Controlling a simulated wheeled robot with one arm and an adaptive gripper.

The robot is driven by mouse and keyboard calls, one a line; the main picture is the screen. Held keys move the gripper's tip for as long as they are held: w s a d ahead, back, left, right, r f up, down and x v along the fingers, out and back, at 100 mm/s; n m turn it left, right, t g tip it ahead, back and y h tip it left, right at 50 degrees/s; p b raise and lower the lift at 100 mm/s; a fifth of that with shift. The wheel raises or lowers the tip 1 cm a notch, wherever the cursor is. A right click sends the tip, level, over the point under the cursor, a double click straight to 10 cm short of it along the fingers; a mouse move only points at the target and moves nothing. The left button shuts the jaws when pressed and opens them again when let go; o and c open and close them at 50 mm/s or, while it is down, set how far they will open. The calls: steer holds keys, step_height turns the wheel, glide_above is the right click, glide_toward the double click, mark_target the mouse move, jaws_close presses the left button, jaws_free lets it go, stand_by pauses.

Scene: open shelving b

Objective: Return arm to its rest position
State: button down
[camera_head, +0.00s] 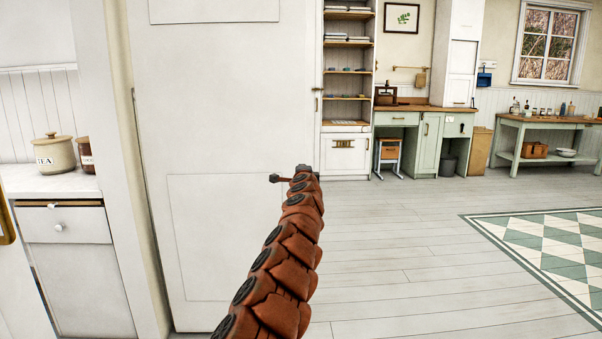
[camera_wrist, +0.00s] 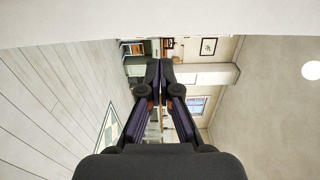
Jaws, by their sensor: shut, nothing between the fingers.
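My arm stretches forward from the bottom of the head view, over the floor and in front of a large white door. My gripper is at its far end and shows only as a small dark shape, largely hidden behind the arm. In the wrist view my gripper (camera_wrist: 159,70) is seen from behind, with its two dark fingers together at the tips. Nothing shows between the fingers. The wrist view is turned on its side, with floorboards at the left and the ceiling at the right.
The white door (camera_head: 220,110) stands close behind the arm. At the left is a counter (camera_head: 50,182) with a tea canister (camera_head: 54,152). Open shelving (camera_head: 347,70), a green desk (camera_head: 430,125) and a side table (camera_head: 545,124) line the far wall. The floor (camera_head: 400,235) at the right is clear, with a checked rug (camera_head: 550,240).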

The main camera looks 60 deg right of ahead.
steer(key=shift+a, duration=0.2)
steer(key=shift+s+a, duration=0.1)
steer(key=shift+a, duration=0.15)
